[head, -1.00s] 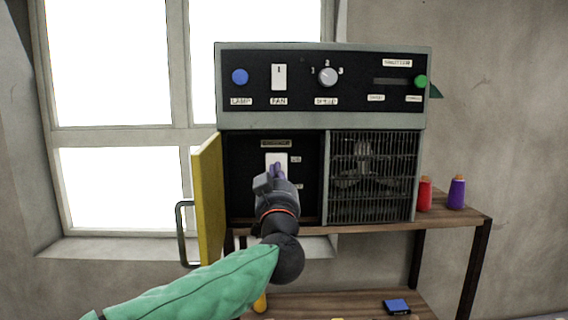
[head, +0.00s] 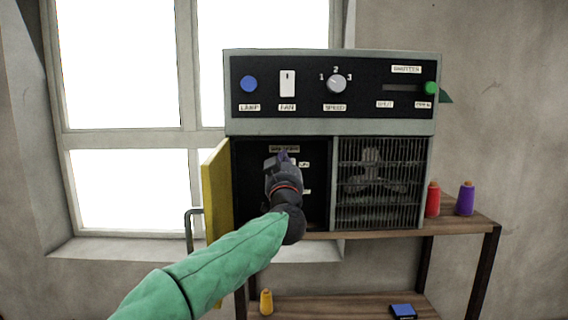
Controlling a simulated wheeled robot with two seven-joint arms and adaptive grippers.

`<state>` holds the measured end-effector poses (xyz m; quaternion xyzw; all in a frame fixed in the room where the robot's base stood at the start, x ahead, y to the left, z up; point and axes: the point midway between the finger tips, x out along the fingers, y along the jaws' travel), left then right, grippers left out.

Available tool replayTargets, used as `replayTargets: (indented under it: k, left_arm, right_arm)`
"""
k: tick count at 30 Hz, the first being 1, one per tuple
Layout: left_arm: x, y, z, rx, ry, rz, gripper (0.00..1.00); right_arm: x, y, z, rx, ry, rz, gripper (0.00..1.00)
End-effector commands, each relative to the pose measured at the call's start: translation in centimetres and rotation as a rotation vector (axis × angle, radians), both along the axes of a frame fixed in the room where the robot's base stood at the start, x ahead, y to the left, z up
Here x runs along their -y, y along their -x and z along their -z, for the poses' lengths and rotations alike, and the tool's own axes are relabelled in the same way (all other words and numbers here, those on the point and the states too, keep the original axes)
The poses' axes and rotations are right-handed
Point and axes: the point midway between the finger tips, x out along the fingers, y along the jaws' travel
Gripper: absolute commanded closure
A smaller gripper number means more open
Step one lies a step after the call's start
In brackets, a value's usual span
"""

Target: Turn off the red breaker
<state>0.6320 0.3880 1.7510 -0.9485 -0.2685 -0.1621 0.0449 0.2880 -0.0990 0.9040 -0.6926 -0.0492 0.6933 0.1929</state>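The breaker compartment (head: 313,210) is a dark recess in the lower left of the grey panel box, with a small label at its top and ON/OFF-type labels at the right. My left gripper (head: 283,157) is in front of it, its purple fingertips close together and pointing into the recess just below the top label. The gripper and wrist cover the middle of the compartment, so the red breaker does not show. I cannot tell whether the fingertips touch it. My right gripper is out of view.
The yellow door (head: 216,192) stands open left of the compartment, close to my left arm. A grille (head: 380,185) is on the right. Above are a blue lamp button (head: 249,84), fan switch (head: 287,83), speed knob (head: 336,84) and green shutter slider (head: 431,88). Spools (head: 466,198) stand on the shelf.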

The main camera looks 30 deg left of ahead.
Motion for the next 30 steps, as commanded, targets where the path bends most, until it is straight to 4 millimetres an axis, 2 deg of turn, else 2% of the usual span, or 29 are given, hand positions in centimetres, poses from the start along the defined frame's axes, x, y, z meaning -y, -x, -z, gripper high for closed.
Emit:
replayTargets:
  k: [1,6,22,30]
  left_arm:
    - [0.1,0.0,1.4,-0.006,-0.003,0.001,1.0]
    - [0.1,0.0,2.9,-0.004,-0.001,0.001,1.0]
    - [0.1,0.0,3.7,-0.003,-0.001,0.001,1.0]
    - [0.1,0.0,6.7,-0.004,-0.001,0.001,1.0]
  right_arm:
    - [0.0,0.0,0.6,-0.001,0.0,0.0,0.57]
    - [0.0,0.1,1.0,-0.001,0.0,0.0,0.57]
    - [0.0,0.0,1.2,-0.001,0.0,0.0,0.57]
    - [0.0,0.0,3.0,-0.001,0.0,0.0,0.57]
